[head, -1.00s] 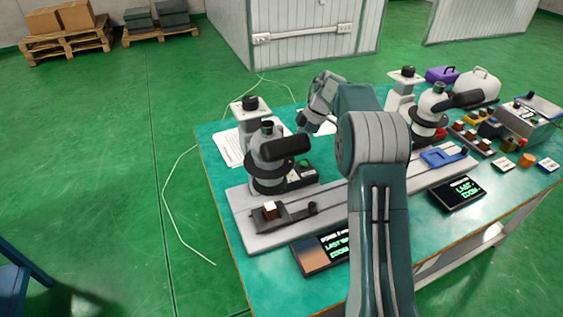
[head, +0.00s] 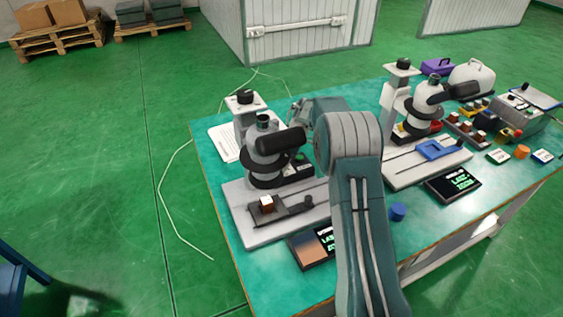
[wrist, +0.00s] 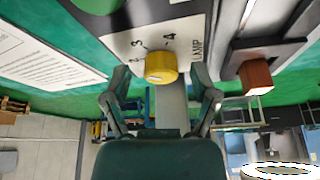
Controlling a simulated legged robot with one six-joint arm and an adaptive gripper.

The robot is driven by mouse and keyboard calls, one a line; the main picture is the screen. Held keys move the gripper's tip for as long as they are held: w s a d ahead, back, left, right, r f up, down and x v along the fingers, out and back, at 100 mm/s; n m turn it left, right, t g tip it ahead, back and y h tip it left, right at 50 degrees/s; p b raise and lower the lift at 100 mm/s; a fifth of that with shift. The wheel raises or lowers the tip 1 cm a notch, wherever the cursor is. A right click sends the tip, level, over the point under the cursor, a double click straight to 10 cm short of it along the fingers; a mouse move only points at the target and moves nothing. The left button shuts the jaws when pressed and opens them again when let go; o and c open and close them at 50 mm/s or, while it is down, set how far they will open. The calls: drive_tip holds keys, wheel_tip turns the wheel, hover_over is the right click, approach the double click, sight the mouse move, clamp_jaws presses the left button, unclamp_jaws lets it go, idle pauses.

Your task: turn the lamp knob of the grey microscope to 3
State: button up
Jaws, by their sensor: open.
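In the wrist view a yellow lamp knob (wrist: 161,68) sits on a white plate (wrist: 120,47) with printed numbers, 3 and 4 among them, and the word LAMP. Which number the knob points to I cannot tell. My gripper (wrist: 163,93) is open, with one finger on each side just short of the knob; contact does not show. In the head view the near microscope (head: 268,165) is grey with a black eyepiece tube, and my arm reaches behind its right side. My gripper and the knob are hidden there.
A second light-grey microscope (head: 424,103) stands farther right on the green table (head: 290,262). A brown block (head: 267,203) sits on the near stage. Display tablets (head: 453,184) lie at the front, with a blue cap (head: 398,211) beside my arm. Control boxes crowd the right end.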

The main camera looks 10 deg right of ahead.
clamp_jaws()
drive_tip(key=shift+s+m+t, duration=0.15)
drive_tip(key=shift+m+t, duration=0.75)
drive_tip(key=shift+m, duration=1.2)
unclamp_jaws()
drive_tip(key=v, duration=1.1)
drive_tip(key=shift+r, duration=0.4)
